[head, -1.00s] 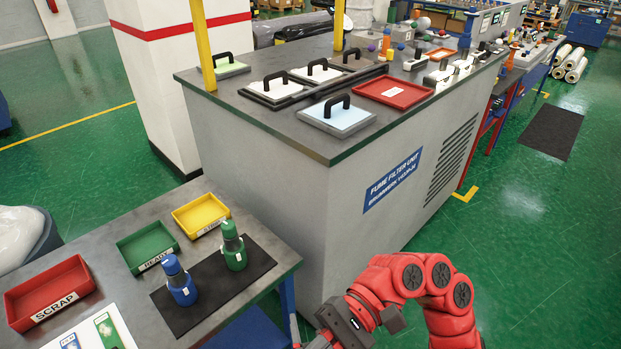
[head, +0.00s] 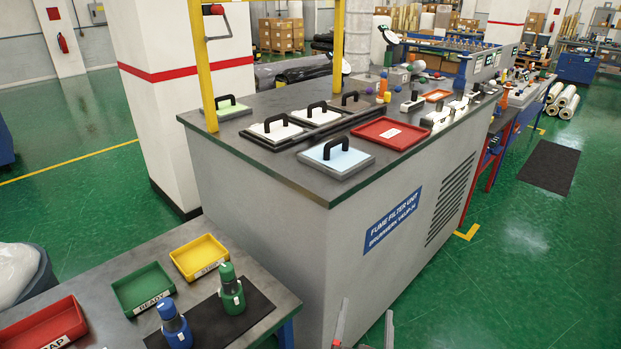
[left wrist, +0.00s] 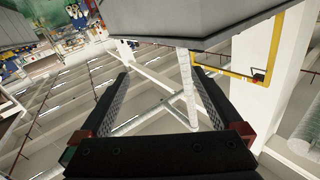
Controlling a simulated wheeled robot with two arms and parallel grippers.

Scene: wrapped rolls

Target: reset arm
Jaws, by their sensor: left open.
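My left gripper (head: 366,325) shows only as two grey fingertips at the bottom edge of the head view. They stand apart in front of the grey fume filter unit (head: 330,240). In the left wrist view the two dark fingers (left wrist: 160,75) are spread with nothing between them. Behind them are pale ceiling beams and a yellow frame (left wrist: 245,78). The rest of the left arm is out of the head view. My right gripper is not in view.
A bench at lower left holds red (head: 45,325), green (head: 143,288) and yellow (head: 200,257) trays. A blue bottle (head: 175,328) and green bottle (head: 231,290) stand on its dark mat. The filter unit's top carries handled panels and a red tray (head: 391,134). Green floor is open at right.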

